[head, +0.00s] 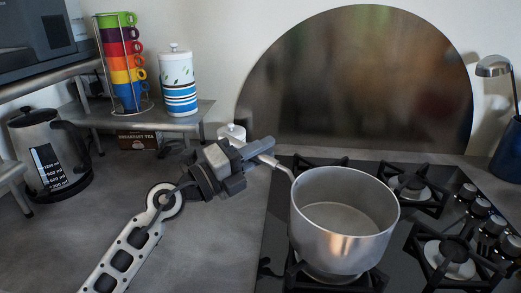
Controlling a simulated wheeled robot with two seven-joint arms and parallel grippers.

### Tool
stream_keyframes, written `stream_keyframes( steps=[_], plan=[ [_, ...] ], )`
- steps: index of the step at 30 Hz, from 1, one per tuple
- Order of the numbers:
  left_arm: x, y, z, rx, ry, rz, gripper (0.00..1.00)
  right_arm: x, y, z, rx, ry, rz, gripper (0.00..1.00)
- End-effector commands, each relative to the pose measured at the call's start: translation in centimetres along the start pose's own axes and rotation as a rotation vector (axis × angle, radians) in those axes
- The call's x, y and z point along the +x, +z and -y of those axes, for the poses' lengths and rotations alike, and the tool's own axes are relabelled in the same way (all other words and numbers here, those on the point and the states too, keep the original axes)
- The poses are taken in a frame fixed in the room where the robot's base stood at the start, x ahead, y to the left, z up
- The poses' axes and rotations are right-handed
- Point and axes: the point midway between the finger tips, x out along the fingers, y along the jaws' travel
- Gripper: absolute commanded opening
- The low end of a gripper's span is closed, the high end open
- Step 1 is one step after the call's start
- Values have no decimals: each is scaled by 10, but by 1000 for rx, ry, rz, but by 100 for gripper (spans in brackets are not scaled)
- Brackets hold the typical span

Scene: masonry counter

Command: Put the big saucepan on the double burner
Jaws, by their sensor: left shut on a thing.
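The big saucepan (346,222) is a silver metal pot, upright and empty, at the right of centre in the head view. My left gripper (256,156) is shut on the end of its handle (279,166), to the left of the pot. The saucepan is over the front left burner (326,279) of the black gas hob (272,226) and hides most of that burner and its grate. I cannot tell whether its base touches the grate. I cannot tell for sure which burner is the double one. My right gripper is not in view.
Other burners (449,257) with black grates and several knobs (479,208) are at the right. A metal splashback (360,80) stands behind. A kettle (47,152), a mug rack (124,62) and a striped canister (178,82) are at the left. The grey counter (215,250) at front left is clear below my arm.

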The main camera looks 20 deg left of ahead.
Motion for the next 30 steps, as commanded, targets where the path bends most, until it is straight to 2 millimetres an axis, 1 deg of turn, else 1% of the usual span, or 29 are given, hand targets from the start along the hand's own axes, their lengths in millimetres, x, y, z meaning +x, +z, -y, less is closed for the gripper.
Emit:
stream_keyframes(
  steps=[11,30],
  plan=[
    [0,1,2,-4,-6,3,0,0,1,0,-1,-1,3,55],
    [-1,-2,-5,-3,-6,3,0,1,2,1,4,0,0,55]
  ],
)
